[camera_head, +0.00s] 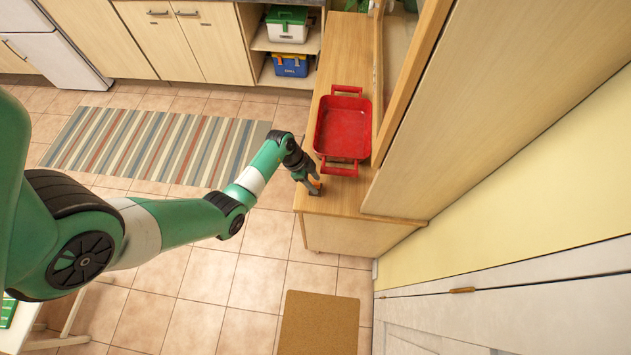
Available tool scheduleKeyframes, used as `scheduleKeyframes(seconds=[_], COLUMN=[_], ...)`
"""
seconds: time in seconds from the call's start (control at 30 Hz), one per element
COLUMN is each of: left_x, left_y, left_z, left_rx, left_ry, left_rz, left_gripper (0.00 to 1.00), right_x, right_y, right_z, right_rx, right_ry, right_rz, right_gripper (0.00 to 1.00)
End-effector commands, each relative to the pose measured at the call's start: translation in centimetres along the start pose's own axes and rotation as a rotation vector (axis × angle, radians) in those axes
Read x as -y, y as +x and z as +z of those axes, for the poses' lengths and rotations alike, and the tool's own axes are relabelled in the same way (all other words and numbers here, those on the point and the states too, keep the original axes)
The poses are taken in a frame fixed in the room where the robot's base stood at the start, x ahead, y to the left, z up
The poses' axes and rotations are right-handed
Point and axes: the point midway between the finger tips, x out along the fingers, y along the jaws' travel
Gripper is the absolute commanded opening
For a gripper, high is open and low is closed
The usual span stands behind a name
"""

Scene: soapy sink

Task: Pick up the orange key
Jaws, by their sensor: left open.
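A small orange thing, which looks like the orange key (316,185), is on the wooden cabinet top near its front left edge. My left gripper (312,185) is right at it, with the fingers pointing down over the cabinet's corner. The gripper is open, and its fingers partly hide the key. I cannot tell whether the fingers touch the key. My right gripper is not in view.
A red tray (345,125) with handles stands on the cabinet top (340,200), just behind the gripper. A tall wooden panel (450,110) rises along the right. A striped rug (150,145) and a brown mat (318,325) lie on the tiled floor.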

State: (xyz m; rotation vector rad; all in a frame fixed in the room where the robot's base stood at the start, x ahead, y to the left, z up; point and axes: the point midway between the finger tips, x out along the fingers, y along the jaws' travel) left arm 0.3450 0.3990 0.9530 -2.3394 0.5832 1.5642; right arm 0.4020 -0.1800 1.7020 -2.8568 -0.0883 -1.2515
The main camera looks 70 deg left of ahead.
Motion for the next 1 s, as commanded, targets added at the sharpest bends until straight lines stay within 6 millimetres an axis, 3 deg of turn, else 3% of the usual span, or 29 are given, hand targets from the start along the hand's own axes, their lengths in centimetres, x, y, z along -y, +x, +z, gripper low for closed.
scheduleKeyframes(seconds=[0.13, 0.37, 0.63, 1.0], left_x=[-0.02, 0.03, 0.03, 0.03], left_y=[1.24, 1.4, 1.38, 1.37], left_z=[-0.04, -0.02, -0.01, -0.02], left_rx=[0.001, 0.0, 0.0, 0.0], left_ry=[0.001, 0.001, 0.001, 0.001], left_rz=[0.001, -0.002, -0.001, -0.001], left_gripper=[0.5, 0.5, 0.01, 0.0], right_x=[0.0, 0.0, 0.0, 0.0], right_y=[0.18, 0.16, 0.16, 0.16], right_z=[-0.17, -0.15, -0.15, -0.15], right_rx=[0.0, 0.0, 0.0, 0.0], right_ry=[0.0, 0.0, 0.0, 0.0], right_rz=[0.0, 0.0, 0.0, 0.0], right_gripper=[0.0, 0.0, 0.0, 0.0])
